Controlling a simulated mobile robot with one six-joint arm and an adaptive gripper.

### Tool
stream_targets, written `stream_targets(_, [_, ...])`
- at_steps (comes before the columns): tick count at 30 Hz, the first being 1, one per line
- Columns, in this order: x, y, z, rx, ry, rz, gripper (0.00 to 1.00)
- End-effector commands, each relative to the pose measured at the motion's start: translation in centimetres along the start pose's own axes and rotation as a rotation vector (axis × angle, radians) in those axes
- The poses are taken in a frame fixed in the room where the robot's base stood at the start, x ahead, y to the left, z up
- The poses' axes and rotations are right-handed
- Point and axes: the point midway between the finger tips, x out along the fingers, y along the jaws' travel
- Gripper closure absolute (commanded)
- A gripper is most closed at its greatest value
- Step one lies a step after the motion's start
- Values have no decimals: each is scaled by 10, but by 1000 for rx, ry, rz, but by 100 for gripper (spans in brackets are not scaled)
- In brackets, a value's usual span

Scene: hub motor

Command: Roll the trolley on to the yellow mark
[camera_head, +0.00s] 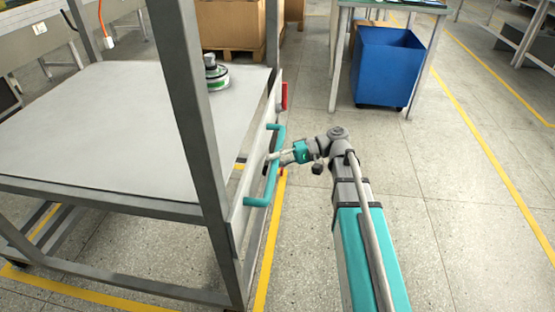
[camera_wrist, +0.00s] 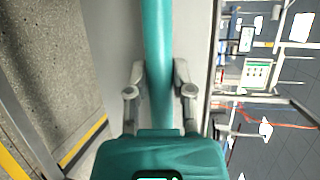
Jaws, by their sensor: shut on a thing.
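The trolley (camera_head: 110,120) is a grey metal frame with a pale flat deck, filling the left of the head view. A teal bar handle (camera_head: 257,201) is fixed on its right side. My gripper (camera_head: 272,156) is shut on this handle. In the wrist view the two fingers (camera_wrist: 159,80) lie either side of the teal bar (camera_wrist: 158,35). Yellow lines (camera_head: 272,235) on the floor run beneath and around the trolley, with a corner at lower left. The trolley's near lower rail lies close to the near line (camera_head: 95,297). Its far wheels are hidden.
A round motor-like part (camera_head: 217,76) stands on the deck near its right edge. A blue bin (camera_head: 388,68) stands by a table at the back. A cardboard box (camera_head: 230,25) on a pallet is behind the trolley. Floor right of my arm is clear.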

Motion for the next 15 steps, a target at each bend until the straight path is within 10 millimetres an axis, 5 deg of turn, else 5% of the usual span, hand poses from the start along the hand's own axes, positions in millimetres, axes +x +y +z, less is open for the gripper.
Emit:
stream_targets(10, [4, 1, 0, 1, -10, 8, 100])
stream_targets(11, [4, 1, 0, 1, -11, 8, 68])
stream_targets(15, [6, 0, 0, 0, -13, 6, 42])
